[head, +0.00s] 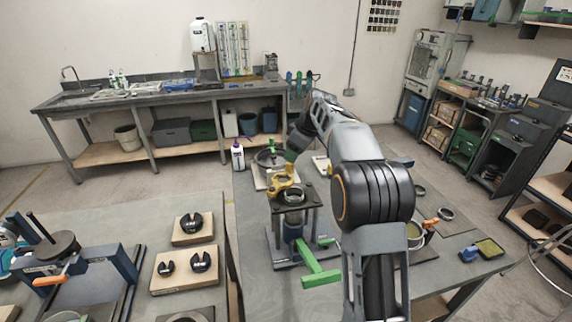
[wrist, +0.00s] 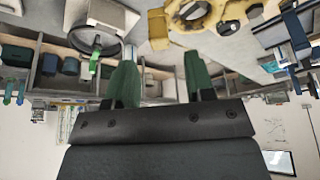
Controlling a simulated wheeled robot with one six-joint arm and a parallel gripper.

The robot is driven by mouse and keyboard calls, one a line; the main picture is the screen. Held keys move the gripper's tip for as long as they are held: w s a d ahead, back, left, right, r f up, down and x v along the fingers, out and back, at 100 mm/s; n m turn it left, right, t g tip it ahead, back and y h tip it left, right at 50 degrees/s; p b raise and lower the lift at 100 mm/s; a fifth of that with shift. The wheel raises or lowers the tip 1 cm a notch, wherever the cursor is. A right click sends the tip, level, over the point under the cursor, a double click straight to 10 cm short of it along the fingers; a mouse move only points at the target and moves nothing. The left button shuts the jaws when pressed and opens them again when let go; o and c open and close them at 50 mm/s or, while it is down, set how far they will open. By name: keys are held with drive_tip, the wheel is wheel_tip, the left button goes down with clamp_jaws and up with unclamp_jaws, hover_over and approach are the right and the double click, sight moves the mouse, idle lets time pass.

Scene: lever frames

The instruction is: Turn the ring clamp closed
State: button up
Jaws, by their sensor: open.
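A yellow clamp (head: 283,184) with a round opening sits on top of a dark stand on the middle table. In the wrist view the yellow ring-shaped part (wrist: 207,14) is at the top, partly cut off. Behind the stand, a round dark ring fixture (head: 271,157) sits on a pale base; a ring with a green lever (wrist: 95,66) shows at upper left in the wrist view. I cannot tell which one is the ring clamp. My gripper (wrist: 161,78) has green fingers, spread apart and empty. In the head view it is beside the rear fixture, partly hidden by my arm.
A green-handled lever (head: 321,278) sticks out low from the stand. A white bottle (head: 237,156) stands at the table's back left. Another bench with wooden blocks (head: 186,268) is at left.

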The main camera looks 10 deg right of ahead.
sight(288, 163)
drive_tip(key=shift+x, duration=2.8)
clamp_jaws()
drive_tip(key=shift+w+a, duration=0.15)
